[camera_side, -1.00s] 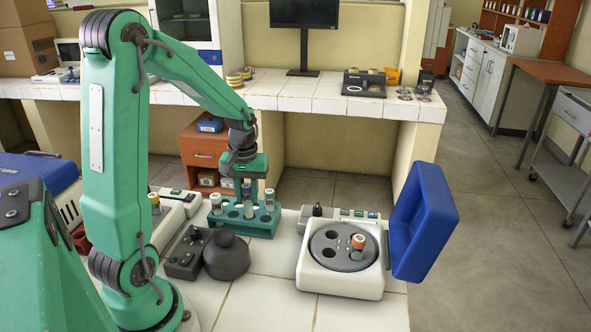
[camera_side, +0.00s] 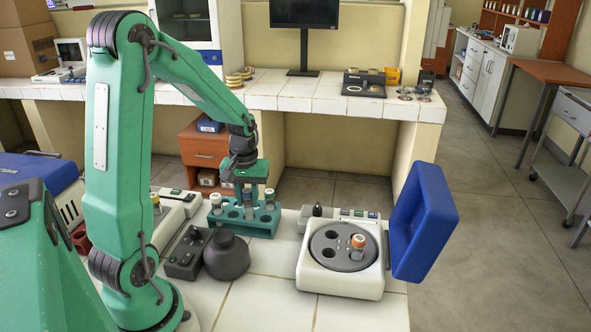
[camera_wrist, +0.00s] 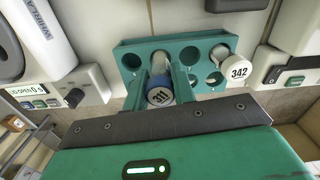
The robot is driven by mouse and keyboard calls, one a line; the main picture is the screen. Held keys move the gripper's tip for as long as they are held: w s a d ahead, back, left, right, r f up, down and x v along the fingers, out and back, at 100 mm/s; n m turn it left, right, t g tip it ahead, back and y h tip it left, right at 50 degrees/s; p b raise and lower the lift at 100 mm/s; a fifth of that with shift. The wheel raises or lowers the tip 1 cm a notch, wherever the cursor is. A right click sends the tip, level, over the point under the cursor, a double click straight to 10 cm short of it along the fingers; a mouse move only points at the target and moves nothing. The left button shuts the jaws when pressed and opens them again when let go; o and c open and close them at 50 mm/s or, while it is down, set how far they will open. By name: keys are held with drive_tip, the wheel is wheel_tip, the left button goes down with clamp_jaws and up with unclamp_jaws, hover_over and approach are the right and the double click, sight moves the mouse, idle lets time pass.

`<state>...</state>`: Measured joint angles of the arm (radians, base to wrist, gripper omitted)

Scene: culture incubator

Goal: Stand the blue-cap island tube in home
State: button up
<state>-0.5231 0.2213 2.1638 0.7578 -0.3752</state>
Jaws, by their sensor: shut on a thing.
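My gripper (camera_side: 248,204) is upright over the teal rack (camera_side: 262,229). In the wrist view its fingers (camera_wrist: 160,88) are shut on a blue-cap tube (camera_wrist: 159,97) marked 311. The tube's lower end points toward the rack (camera_wrist: 135,47) at a front-row hole; how deep it sits in the hole I cannot tell. In the side view the fingers mostly hide this tube. A white-cap tube marked 342 (camera_wrist: 238,68) shows in the wrist view.
A white centrifuge (camera_side: 338,283) with its blue lid (camera_side: 422,222) open stands at the right, an orange-cap tube (camera_side: 358,242) in its rotor. A dark rounded device (camera_side: 227,257) and a control box (camera_side: 187,255) lie in front of the rack.

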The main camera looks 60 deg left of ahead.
drive_tip(key=shift+f, duration=1.05)
drive_tip(key=shift+f, duration=0.2)
drive_tip(key=o, duration=1.4)
drive_tip(key=shift+r, duration=0.15)
drive_tip(key=shift+r, duration=3.65)
